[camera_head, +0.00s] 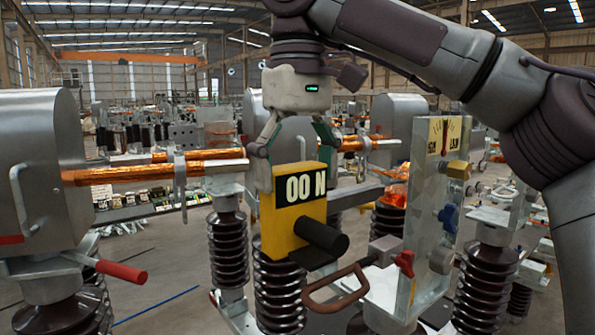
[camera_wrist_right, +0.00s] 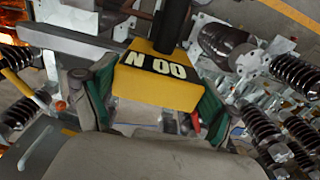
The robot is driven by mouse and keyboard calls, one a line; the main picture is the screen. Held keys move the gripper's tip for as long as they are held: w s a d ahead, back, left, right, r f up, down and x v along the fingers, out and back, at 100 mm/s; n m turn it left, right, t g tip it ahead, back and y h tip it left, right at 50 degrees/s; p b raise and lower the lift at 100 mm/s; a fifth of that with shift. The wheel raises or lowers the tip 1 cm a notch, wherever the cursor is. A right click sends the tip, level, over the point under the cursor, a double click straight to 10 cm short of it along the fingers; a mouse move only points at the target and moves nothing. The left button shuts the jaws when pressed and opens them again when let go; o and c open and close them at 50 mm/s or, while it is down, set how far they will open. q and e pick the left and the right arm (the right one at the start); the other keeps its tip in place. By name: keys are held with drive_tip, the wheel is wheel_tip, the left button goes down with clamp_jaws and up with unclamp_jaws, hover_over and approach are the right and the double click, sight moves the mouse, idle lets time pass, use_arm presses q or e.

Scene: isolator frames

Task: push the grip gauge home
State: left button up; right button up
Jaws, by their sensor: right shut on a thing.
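The grip gauge (camera_head: 290,232) is a yellow block with a black panel reading "00 N" and a black cylinder sticking out of its front. My right gripper (camera_head: 293,160) is above it, fingers pointing down, shut on its upper part. In the right wrist view the gauge (camera_wrist_right: 155,88) sits between the green-padded fingers of the right gripper (camera_wrist_right: 155,108). In the head view a ribbed brown insulator (camera_head: 278,290) is below or behind the gauge; I cannot tell whether they touch. My left gripper is not in view.
A clear upright panel (camera_head: 432,215) with a dial and coloured knobs stands to the right. A brown loop handle (camera_head: 335,290) is close to the gauge's lower right. A copper bar (camera_head: 130,174) and a grey housing (camera_head: 40,180) with a red-gripped lever (camera_head: 120,271) are at left.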

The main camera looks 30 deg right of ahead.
sight(362, 187)
drive_tip(key=shift+w+d, duration=0.2)
drive_tip(key=shift+d, duration=1.15)
drive_tip(key=shift+w+d, duration=0.2)
drive_tip(key=shift+d, duration=1.75)
drive_tip(key=shift+w+d, duration=0.25)
drive_tip(key=shift+d, duration=1.15)
drive_tip(key=shift+w+d, duration=0.2)
drive_tip(key=shift+d, duration=1.15)
drive_tip(key=o, duration=1.6)
drive_tip(key=shift+r, duration=0.1)
